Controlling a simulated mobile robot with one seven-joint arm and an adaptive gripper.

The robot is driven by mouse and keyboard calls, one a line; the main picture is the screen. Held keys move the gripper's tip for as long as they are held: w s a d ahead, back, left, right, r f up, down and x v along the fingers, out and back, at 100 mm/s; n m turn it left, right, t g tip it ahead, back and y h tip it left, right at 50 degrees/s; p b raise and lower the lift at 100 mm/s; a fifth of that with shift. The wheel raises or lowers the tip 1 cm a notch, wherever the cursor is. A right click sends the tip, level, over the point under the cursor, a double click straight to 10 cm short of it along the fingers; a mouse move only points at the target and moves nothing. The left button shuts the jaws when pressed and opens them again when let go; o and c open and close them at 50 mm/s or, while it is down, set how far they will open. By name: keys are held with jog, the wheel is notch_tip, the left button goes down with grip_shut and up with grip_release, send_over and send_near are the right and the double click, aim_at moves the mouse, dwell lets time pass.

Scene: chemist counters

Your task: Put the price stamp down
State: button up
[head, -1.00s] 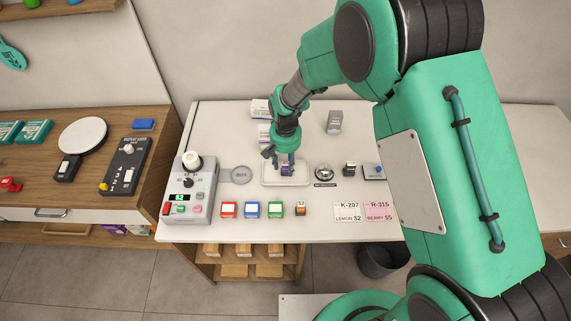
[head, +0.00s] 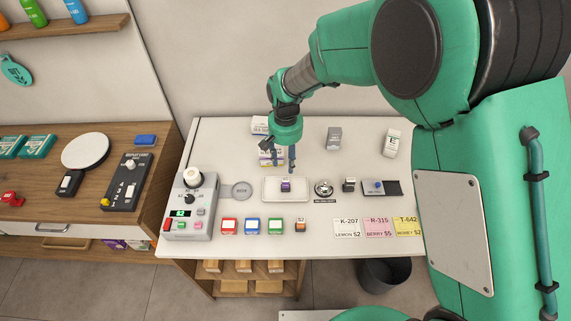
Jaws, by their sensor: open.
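A small purple block with a pale top (head: 286,186) sits in a shallow white tray (head: 303,197) on the white counter. A small dark block with an orange part (head: 300,225) stands in front of the tray, and a small black block (head: 349,185) stands to its right. I cannot tell for sure which of these is the price stamp; the purple one is nearest my gripper. My gripper (head: 279,166) is open and empty, pointing down above and behind the purple block, apart from it.
Left stands a grey device with a dial (head: 190,206). A bell (head: 323,188) is right of the tray, price cards (head: 346,228) front right. Boxes (head: 334,138) stand behind; bare counter lies between.

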jog(key=shift+r, duration=0.1)
dwell(0.7)
jog(key=s+d+r+t, duration=0.1)
jog(key=s+d+r, duration=0.35)
jog(key=r, duration=0.55)
jog(key=s+d+r+t, duration=0.1)
jog(key=s+d+r, duration=0.4)
jog(key=r, duration=0.4)
jog(key=s+d+r+t, duration=0.1)
jog(key=s+d+r, duration=0.3)
jog(key=s, duration=0.5)
jog(key=s+d+r+t, duration=0.2)
jog(key=s+d+r, duration=0.3)
jog(key=s+d, duration=0.2)
jog(key=s, duration=0.2)
jog(key=shift+s+t, duration=0.3)
jog(key=shift+s, duration=0.1)
jog(key=shift+f+b, duration=1.05)
jog(key=shift+b, duration=0.1)
jog(key=shift+r, duration=0.1)
